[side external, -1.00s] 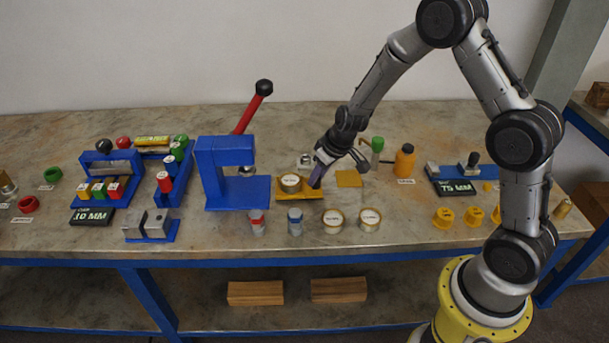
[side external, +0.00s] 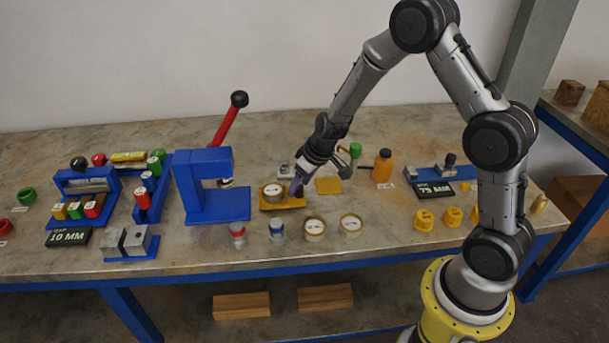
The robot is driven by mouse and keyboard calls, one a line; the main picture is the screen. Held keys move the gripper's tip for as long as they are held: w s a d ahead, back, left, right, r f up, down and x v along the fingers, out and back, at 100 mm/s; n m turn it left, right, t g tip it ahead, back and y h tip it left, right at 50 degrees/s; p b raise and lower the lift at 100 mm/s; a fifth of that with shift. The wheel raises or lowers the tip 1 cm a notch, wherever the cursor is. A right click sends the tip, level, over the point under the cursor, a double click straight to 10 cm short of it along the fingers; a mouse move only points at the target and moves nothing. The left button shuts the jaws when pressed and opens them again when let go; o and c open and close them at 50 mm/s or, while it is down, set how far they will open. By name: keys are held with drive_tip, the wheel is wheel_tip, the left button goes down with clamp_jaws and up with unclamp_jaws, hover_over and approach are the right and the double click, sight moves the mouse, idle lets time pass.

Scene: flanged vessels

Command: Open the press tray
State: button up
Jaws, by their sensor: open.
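The press (side external: 211,183) is a blue frame with a raised red lever (side external: 228,124) that ends in a black ball. The yellow press tray (side external: 270,206) is out to the right of the press's blue base. A round cream-topped vessel (side external: 272,192) stands on the tray's left part. My gripper (side external: 296,188) is open and points down at the tray's right end, close beside the vessel. I cannot tell whether the fingers touch the tray, and the tray's right end is partly hidden by them.
Two cream-lidded vessels (side external: 314,228) (side external: 350,224) and two small capped tubes (side external: 238,235) (side external: 277,231) stand in front of the tray. A yellow square plate (side external: 328,186), a green-topped item (side external: 355,150) and an orange bottle (side external: 382,166) are right of my gripper.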

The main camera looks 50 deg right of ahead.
drive_tip(key=v, duration=1.3)
drive_tip(key=shift+r, duration=0.3)
drive_tip(key=s+a+r+n+t, duration=0.1)
drive_tip(key=s+a+r+t, duration=0.35)
drive_tip(key=r, duration=0.75)
drive_tip(key=s+a+f+m+g, duration=0.1)
drive_tip(key=s+g, duration=0.2)
drive_tip(key=s, duration=1.6)
drive_tip(key=shift+s+a+f, duration=0.25)
drive_tip(key=shift+s+f, duration=0.1)
drive_tip(key=shift+f, duration=0.05)
